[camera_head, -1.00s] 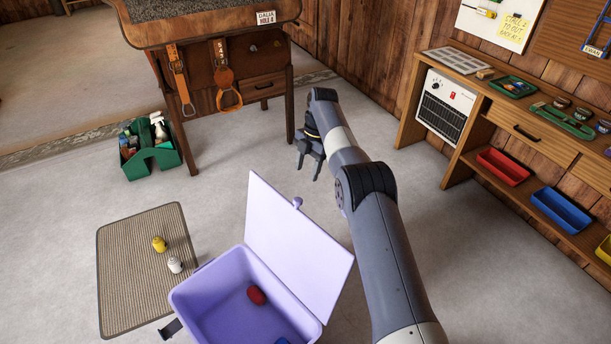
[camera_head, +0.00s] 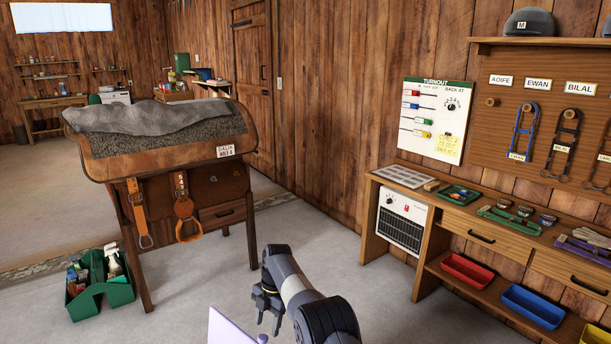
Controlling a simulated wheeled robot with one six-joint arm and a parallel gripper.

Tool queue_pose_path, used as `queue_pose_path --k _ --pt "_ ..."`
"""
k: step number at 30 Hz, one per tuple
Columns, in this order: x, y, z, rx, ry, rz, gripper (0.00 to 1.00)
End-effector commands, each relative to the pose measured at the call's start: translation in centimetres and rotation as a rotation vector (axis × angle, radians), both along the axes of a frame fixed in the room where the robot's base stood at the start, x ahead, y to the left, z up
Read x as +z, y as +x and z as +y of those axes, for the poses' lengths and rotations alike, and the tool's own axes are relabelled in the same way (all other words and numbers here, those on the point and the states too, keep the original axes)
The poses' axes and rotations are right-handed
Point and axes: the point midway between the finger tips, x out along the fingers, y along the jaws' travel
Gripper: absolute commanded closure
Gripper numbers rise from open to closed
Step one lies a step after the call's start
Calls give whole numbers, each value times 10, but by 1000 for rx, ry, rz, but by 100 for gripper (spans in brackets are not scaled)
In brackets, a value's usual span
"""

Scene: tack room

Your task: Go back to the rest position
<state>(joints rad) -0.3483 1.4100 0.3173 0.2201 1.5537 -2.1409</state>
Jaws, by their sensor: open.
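My gripper (camera_head: 267,305) hangs in the lower middle of the view, its jaws pointing down and its fingers apart with nothing between them. It is above the grey floor (camera_head: 335,238), clear of the furniture. My arm reaches up to it from the bottom edge. Only a pale corner of the lilac box's lid (camera_head: 228,328) shows just below and left of the gripper; the rest of the box is out of view.
A wooden saddle stand (camera_head: 222,187) with hanging straps is at left, a green tote (camera_head: 98,285) by its leg. At right a workbench (camera_head: 450,213) holds trays, with a red bin (camera_head: 466,269) and a blue bin (camera_head: 532,306) on its lower shelf. Floor between is clear.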

Motion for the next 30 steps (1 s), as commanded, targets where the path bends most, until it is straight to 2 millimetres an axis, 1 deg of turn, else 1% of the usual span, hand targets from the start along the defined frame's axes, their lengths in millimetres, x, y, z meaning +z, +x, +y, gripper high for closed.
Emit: queue_pose_path --k 1,3,7,10,27,28,30 --pt "-9 -3 2 1 -1 3 49" --pt "-19 -5 4 1 -1 2 49" --pt "-32 -8 6 1 0 1 49" --pt "-28 -7 4 1 -7 -10 49" --pt "-29 -5 4 -1 -1 -4 49" --pt "-27 -5 5 -1 2 -1 49" --pt "-13 -2 3 0 2 -4 49"
